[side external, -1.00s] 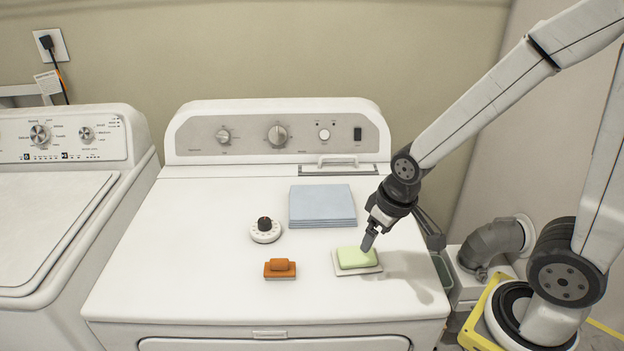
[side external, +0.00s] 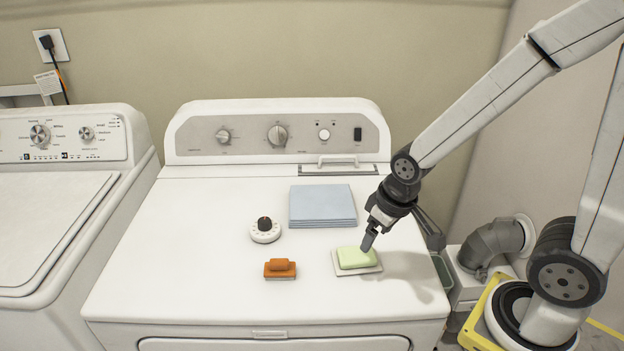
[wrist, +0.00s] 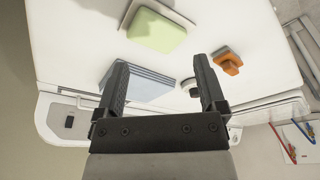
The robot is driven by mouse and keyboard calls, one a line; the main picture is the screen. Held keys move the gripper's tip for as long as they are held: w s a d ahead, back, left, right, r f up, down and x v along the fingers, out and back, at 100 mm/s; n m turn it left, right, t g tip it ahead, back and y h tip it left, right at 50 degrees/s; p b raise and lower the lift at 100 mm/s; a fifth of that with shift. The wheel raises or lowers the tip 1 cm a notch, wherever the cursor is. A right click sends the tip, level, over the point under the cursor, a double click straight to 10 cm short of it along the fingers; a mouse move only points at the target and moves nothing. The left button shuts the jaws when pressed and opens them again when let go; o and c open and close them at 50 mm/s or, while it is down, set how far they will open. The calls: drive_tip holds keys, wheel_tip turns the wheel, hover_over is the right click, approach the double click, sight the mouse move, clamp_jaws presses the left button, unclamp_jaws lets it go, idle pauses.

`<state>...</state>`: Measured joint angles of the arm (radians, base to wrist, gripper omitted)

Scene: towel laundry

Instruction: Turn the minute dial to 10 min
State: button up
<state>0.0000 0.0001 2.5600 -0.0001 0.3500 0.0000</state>
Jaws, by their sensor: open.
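The minute dial (side external: 265,230) is a round white dial with a dark knob on top, lying on the dryer top left of the folded blue towels. In the wrist view the dial (wrist: 190,88) shows beyond the gap between my fingers, partly covered by the right finger. Its markings are too small to read. My gripper (side external: 368,243) is above the dryer top, close to the green soap and well to the right of the dial. In the wrist view my gripper (wrist: 161,82) is open, with nothing between its fingers.
Folded blue towels (side external: 322,206) lie behind and between the dial and my gripper. A green soap bar (side external: 356,257) on a pale dish is just below my gripper. An orange-handled brush (side external: 280,269) lies in front of the dial. The dryer's control panel (side external: 300,134) rises behind.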

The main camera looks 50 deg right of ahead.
drive_tip(key=shift+c, duration=0.4)
